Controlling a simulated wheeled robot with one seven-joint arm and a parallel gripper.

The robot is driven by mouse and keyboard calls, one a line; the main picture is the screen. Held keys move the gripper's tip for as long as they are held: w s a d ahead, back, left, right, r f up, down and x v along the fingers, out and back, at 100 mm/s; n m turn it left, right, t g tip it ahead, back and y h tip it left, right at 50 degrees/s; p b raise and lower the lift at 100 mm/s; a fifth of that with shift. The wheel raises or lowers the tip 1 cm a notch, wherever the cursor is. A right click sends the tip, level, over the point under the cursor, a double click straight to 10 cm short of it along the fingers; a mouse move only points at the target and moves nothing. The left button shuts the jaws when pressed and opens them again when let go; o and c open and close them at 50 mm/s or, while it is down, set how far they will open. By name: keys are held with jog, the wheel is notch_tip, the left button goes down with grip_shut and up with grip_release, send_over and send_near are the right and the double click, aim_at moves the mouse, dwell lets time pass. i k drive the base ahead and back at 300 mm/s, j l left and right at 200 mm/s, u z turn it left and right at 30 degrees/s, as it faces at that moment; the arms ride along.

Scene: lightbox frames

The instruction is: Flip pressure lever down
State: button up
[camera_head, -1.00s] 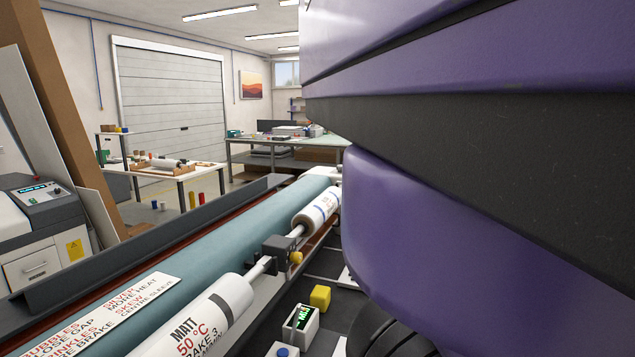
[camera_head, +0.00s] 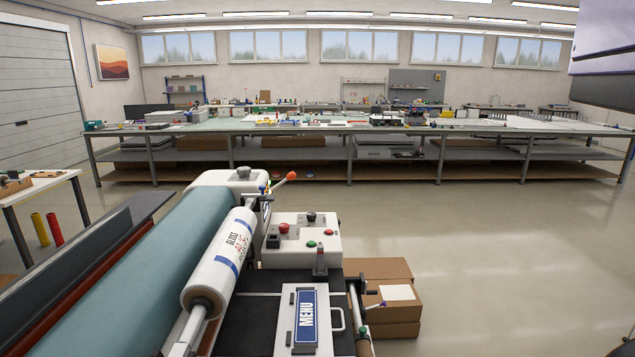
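A lever with an orange-red ball knob (camera_head: 291,176) sticks out from the white end housing (camera_head: 236,186) of the laminating machine. Its thin rod slants up and to the right, with the knob at the upper end. I take it for the pressure lever, but no label on it is readable. A small part of my own arm shows at the upper right edge, well apart from the lever. My gripper is not in view.
A roll marked GLOSS (camera_head: 222,262) lies beside the teal roller (camera_head: 130,275). Cardboard boxes (camera_head: 390,315) stand at right. Open floor (camera_head: 480,250) lies beyond, before a long bench (camera_head: 340,133).

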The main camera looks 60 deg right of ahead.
aim_at(292, 176)
jog(key=z, duration=1.25)
jog(key=i+l+u, duration=0.1)
jog(key=i+l, duration=0.35)
jog(key=i+l+u, duration=0.1)
jog(key=i+l, duration=0.9)
jog(key=i+l+u, duration=0.15)
jog(key=i+l, duration=0.3)
jog(key=l, duration=0.15)
jog(key=i+l+u, duration=0.1)
jog(key=i+l, duration=0.35)
jog(key=l, duration=0.15)
